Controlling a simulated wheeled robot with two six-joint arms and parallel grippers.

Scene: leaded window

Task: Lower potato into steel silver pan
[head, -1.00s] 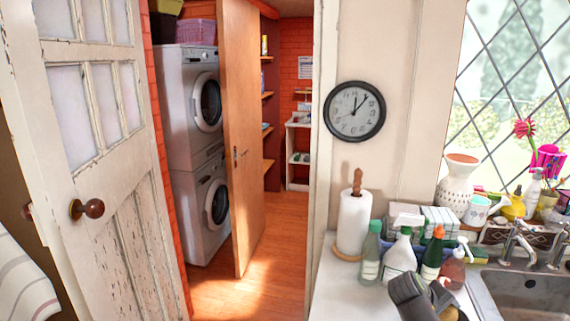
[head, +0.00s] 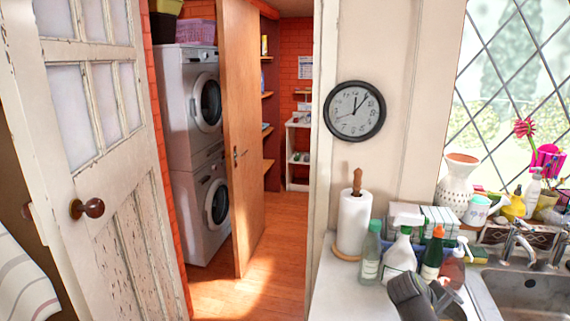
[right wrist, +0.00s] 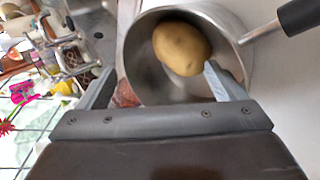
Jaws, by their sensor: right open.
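The yellow-brown potato (right wrist: 182,48) lies inside the steel silver pan (right wrist: 133,58) in the right wrist view, against the pan's grey inner surface. My right gripper (right wrist: 160,84) is open, its two fingers spread wide at the pan. The tip of one finger overlaps the potato's lower right edge in the picture; I cannot tell whether they touch. The pan's black handle (right wrist: 300,15) points to the upper right. In the head view a dark grey part of my arm shows at the bottom edge; the pan is not clearly visible there. My left gripper is not in view.
Several bottles, including a white spray bottle (head: 400,252), stand on the counter (head: 338,298) just behind my arm. A paper towel roll (head: 354,222) stands left of them. The metal sink (head: 528,292) is at the right. A reddish object (right wrist: 126,95) shows near one finger.

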